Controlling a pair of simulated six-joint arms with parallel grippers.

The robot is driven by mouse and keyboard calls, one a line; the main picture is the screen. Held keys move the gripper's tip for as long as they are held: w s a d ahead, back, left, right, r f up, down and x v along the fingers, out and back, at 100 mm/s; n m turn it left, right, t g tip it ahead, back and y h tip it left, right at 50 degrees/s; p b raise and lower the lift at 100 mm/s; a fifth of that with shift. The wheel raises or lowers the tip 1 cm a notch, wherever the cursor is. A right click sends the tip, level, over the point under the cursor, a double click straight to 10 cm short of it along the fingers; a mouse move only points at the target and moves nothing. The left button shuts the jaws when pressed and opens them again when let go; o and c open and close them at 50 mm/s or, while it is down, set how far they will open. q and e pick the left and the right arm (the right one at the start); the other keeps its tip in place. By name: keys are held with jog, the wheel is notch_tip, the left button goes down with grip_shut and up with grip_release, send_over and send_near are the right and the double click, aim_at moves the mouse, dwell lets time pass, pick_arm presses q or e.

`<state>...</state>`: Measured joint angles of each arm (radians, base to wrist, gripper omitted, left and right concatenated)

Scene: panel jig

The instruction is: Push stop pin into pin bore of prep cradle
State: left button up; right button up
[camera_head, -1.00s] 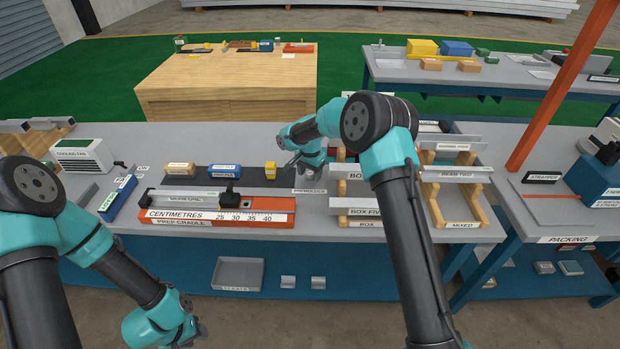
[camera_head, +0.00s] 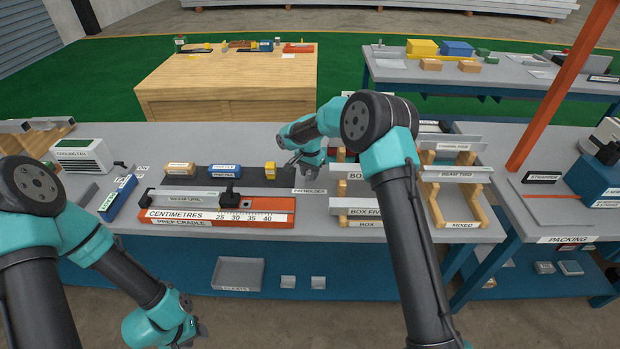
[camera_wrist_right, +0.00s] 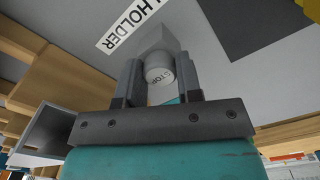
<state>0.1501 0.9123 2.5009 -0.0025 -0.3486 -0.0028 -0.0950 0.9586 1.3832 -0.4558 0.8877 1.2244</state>
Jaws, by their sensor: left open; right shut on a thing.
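In the head view my right gripper (camera_head: 306,168) is above the pin holder label (camera_head: 309,191), and the pin is hidden. The orange prep cradle (camera_head: 275,205) lies left of it, holding a silver bar (camera_head: 185,198). My left gripper (camera_head: 198,330) is open, low before the bench.
Behind are a yellow block (camera_head: 270,169), a blue block (camera_head: 224,170) and a tan block (camera_head: 181,169). A rack with silver bars (camera_head: 357,205) stands close on the right.

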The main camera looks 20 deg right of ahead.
jog(key=shift+r, duration=0.55)
dwell(0.7)
jog(key=shift+r, duration=1.7)
